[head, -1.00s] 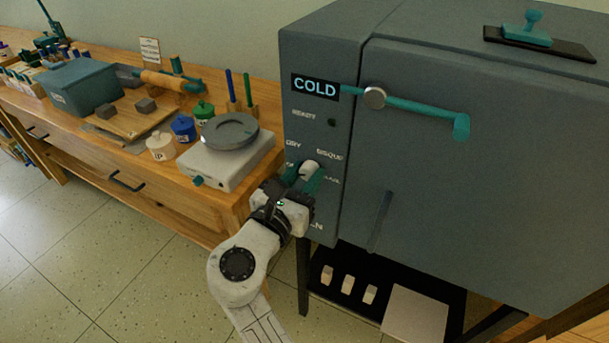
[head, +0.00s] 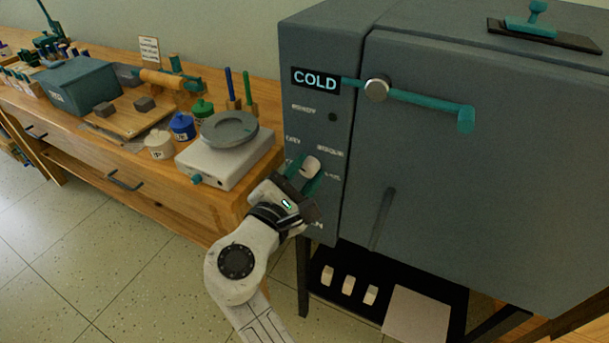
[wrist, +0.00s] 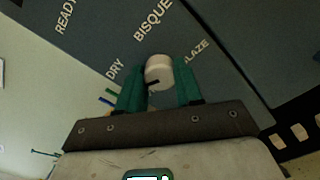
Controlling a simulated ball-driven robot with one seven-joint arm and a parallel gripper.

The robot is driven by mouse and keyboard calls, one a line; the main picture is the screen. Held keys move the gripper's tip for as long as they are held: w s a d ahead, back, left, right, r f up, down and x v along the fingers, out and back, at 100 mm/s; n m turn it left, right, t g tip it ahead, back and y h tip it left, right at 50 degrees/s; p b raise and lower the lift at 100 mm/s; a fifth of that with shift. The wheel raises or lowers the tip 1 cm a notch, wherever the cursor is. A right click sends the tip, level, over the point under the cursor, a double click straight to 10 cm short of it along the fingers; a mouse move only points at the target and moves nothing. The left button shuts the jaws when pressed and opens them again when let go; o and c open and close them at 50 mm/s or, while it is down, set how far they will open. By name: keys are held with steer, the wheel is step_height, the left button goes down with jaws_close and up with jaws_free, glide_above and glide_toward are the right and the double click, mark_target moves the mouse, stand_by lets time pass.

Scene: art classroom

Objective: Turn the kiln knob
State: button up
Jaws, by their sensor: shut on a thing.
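The kiln knob (head: 311,166) is a short white cylinder on the front of the grey kiln (head: 440,180). In the wrist view the knob (wrist: 158,70) sits between the two green fingers of my gripper (wrist: 158,85), with a dark mark on its near side. The words DRY, BISQUE and GLAZE stand around it; the mark's exact aim is hard to tell. In the head view my gripper (head: 304,175) is shut on the knob and tilted. The kiln's display (head: 315,81) reads COLD, and the small light (head: 332,117) below it is dark.
A green latch handle (head: 430,105) crosses the kiln door above right of my gripper. A wooden bench (head: 225,200) with a scale (head: 225,160) and jars stands close on the left. A dark shelf (head: 335,262) with white blocks lies below the kiln.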

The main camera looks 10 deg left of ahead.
steer(key=m+b, duration=0.1)
steer(key=m, duration=0.1)
steer(key=m+b, duration=0.1)
steer(key=m, duration=0.1)
steer(key=shift+f+m, duration=0.2)
steer(key=shift+m, duration=0.2)
steer(key=m+b, duration=0.3)
steer(key=m, duration=0.1)
steer(key=m+b, duration=0.4)
steer(key=m, duration=0.1)
steer(key=shift+f+m+b, duration=0.1)
steer(key=shift+m+b, duration=0.25)
steer(key=shift+m, duration=0.05)
steer(key=shift+m+b, duration=1.35)
steer(key=shift+m, duration=0.45)
steer(key=o, duration=1)
steer(key=shift+r, duration=0.25)
steer(key=shift+o, duration=0.2)
steer(key=shift+s, duration=0.1)
steer(key=p+v, duration=0.1)
steer(key=v, duration=0.9)
steer(key=shift+s, duration=0.35)
